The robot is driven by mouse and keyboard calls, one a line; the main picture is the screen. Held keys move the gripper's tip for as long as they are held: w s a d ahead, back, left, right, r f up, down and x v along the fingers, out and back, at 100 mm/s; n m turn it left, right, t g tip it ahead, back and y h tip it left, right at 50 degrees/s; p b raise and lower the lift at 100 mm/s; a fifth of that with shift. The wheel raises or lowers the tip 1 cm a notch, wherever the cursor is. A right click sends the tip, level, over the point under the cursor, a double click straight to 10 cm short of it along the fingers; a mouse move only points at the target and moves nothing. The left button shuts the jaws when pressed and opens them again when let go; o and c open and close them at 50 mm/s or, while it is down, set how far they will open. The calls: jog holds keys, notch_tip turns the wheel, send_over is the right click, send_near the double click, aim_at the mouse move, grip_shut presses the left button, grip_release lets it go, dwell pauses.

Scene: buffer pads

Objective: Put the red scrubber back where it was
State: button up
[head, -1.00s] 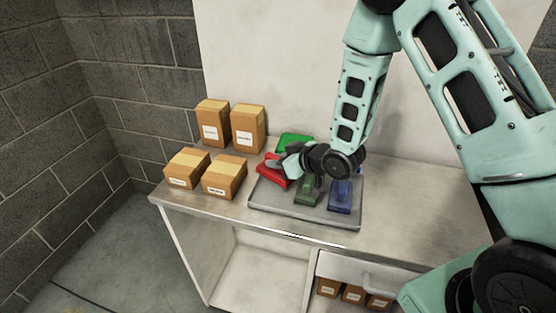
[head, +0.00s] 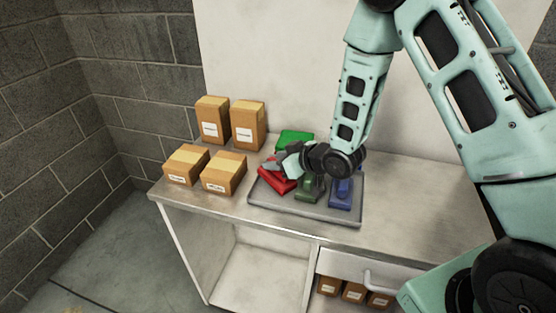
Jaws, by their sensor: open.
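The red scrubber (head: 275,180) lies at the left part of the grey tray (head: 325,215), turned at an angle. My gripper (head: 272,163) is open at the scrubber's upper end, with its fingers pointing left. The fingers and wrist hide part of the scrubber, and I cannot tell whether they touch it. A dark green scrubber (head: 307,189) stands in the middle of the tray and a blue scrubber (head: 340,194) at its right. A bright green pad (head: 296,138) lies behind the tray, partly hidden by my wrist.
Several cardboard boxes (head: 223,175) stand on the metal bench (head: 420,200) left of the tray, two of them taller at the back. The bench right of the tray is clear. A wall panel rises behind. More boxes (head: 353,293) sit in an open drawer below.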

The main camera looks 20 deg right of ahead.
jog(key=shift+r, duration=0.35)
jog(key=v, duration=1)
jog(key=shift+r, duration=0.3)
jog(key=shift+w+r+p, duration=0.1)
jog(key=shift+w+p, duration=0.05)
jog(key=shift+p, duration=0.65)
jog(key=p, duration=0.4)
jog(key=shift+s+d+r+p, duration=0.2)
jog(key=shift+s+r+p, duration=0.1)
jog(key=shift+p, duration=0.1)
jog(key=p, duration=0.2)
jog(key=s+p, duration=0.1)
jog(key=p, duration=0.1)
jog(key=shift+d, duration=0.25)
jog(key=shift+p, duration=0.35)
